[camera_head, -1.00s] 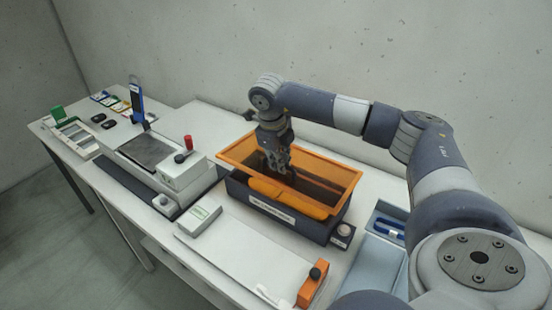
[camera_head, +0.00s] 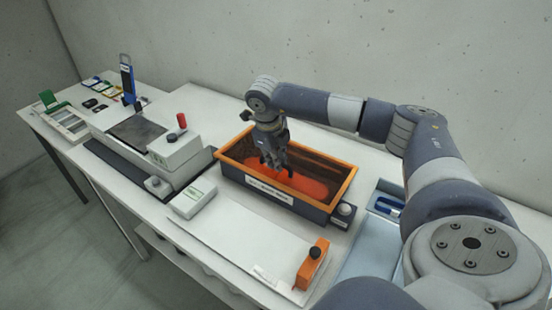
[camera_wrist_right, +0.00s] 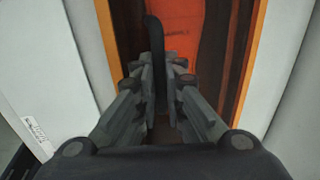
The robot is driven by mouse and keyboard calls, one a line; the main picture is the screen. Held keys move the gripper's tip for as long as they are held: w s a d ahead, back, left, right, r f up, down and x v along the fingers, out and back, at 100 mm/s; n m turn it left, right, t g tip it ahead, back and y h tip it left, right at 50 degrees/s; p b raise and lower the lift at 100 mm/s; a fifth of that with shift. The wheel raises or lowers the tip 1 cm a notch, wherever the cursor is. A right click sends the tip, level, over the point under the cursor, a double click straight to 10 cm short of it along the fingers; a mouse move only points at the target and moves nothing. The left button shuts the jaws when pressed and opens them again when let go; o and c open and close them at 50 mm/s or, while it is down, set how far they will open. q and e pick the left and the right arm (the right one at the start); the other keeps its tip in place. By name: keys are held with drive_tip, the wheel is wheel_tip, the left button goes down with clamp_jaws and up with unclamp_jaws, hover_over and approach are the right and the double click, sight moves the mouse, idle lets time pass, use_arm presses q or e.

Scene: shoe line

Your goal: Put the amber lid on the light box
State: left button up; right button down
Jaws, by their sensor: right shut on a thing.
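The amber lid (camera_head: 347,187) has an orange rim and a see-through pane. It lies over the top of the dark light box (camera_head: 305,210), its rim close along the box's upper edge; I cannot tell whether it is fully seated. An orange sole-like shape shows through the pane. My right gripper (camera_head: 277,170) comes down over the middle of the lid and is shut on a dark upright handle (camera_wrist_right: 154,60), seen between its fingers in the wrist view. The lid's rim (camera_wrist_right: 250,65) runs along both sides there. My left gripper is out of view.
A grey machine with a red knob (camera_head: 182,121) stands left of the box. A white board (camera_head: 245,235) with an orange clamp (camera_head: 312,264) lies in front. A blue tray (camera_head: 372,245) is at the right. My right arm spans the back and right.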

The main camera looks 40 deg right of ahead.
drive_tip(key=c, duration=1.6)
unclamp_jaws()
drive_tip(key=shift+f, duration=0.1)
drive_tip(key=v, duration=1.2)
